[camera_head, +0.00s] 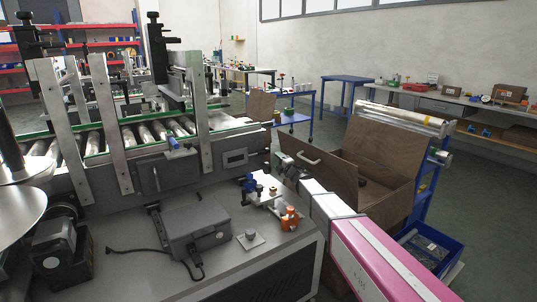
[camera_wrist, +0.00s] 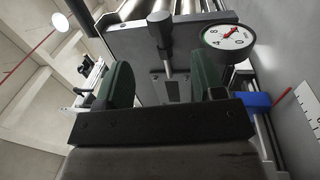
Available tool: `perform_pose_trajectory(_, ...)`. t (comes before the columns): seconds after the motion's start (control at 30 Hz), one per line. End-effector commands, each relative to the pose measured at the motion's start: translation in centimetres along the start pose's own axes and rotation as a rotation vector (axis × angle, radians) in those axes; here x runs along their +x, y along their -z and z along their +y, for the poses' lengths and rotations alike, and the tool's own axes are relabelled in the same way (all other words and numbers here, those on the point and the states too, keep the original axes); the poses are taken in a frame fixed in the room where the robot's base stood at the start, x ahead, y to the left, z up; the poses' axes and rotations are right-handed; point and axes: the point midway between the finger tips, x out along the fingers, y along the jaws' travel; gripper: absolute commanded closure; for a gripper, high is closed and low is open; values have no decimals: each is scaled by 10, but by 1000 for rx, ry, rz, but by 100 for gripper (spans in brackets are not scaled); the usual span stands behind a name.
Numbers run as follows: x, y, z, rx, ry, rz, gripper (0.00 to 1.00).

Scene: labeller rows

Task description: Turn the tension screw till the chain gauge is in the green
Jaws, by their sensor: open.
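My gripper (camera_wrist: 163,72) shows in the wrist view with its two dark green fingers spread apart and nothing held between them. A grey metal rod with a thicker round head (camera_wrist: 160,24), which looks like the tension screw, appears between and beyond the fingers. I cannot tell how far it is from them. A round gauge (camera_wrist: 228,37) with a white dial, dark numbers and a red needle sits right of the screw, beyond the right finger. I cannot pick out the gripper or the gauge in the head view.
The roller conveyor (camera_head: 150,132) with upright metal guides fills the left of the head view. A grey box (camera_head: 195,222) with a cable and an orange fitting (camera_head: 291,218) are on the bench top. A brown open crate (camera_head: 372,158) stands to the right.

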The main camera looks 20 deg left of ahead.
Motion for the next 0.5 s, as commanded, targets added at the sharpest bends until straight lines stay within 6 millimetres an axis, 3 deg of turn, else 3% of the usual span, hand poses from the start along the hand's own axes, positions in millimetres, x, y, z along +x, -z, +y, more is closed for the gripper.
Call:
perform_pose_trajectory(0.3,59,-2,-1,1,-1,0,37)
perform_pose_trajectory(0.5,84,-1,0,1,-1,0,37)
